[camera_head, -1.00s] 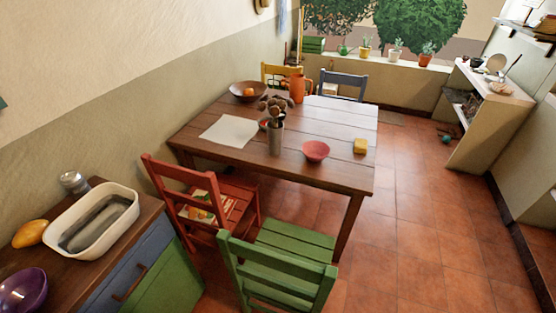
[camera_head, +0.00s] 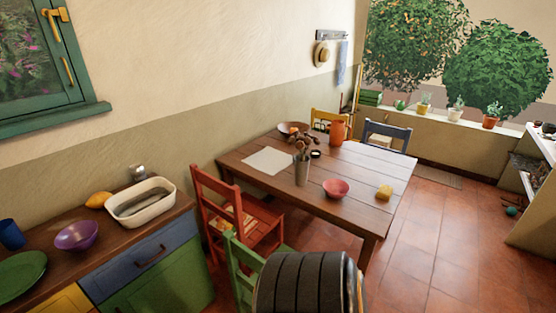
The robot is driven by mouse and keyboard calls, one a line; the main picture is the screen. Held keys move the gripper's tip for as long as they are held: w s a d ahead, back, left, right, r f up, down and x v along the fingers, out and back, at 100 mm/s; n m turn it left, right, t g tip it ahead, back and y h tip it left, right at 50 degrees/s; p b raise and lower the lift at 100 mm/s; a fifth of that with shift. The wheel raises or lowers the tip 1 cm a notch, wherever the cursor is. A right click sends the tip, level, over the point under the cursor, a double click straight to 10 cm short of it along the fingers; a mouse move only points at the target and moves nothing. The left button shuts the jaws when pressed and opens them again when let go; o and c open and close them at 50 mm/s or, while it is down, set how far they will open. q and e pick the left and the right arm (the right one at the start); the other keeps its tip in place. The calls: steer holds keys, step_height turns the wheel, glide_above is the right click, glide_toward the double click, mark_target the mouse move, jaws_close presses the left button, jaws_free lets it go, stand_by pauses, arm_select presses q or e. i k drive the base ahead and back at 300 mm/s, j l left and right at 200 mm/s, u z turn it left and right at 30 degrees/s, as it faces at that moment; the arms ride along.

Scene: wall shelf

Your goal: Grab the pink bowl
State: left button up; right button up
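The pink bowl (camera_head: 336,189) stands upright on the wooden dining table (camera_head: 300,206), near its front right part. It looks empty. A yellow block-like thing (camera_head: 384,192) lies to its right, and a metal vase with dried stems (camera_head: 302,170) stands to its left. A dark ribbed part, which seems to be one of my arm links, rises at the bottom centre in front of the table. Neither of my grippers shows in the head view.
A red chair (camera_head: 240,215) and a green chair (camera_head: 240,266) stand at the table's near side. A counter at the left holds a purple bowl (camera_head: 76,236), a white basin (camera_head: 167,206) and a green plate (camera_head: 18,273). Open tiled floor (camera_head: 440,250) lies right of the table.

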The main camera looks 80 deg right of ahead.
mark_target(335, 189)
steer(key=k+l+u, duration=0.3)
steer(key=k+u, duration=0.2)
steer(key=k+l+u, duration=0.1)
steer(key=k+u, duration=0.4)
steer(key=k+l+z, duration=0.5)
steer(key=z, duration=0.2)
steer(key=k+l+z, duration=0.15)
steer(key=l+z, duration=0.15)
steer(key=l, duration=0.15)
steer(key=k+l+z, duration=0.15)
steer(key=l+z, duration=0.2)
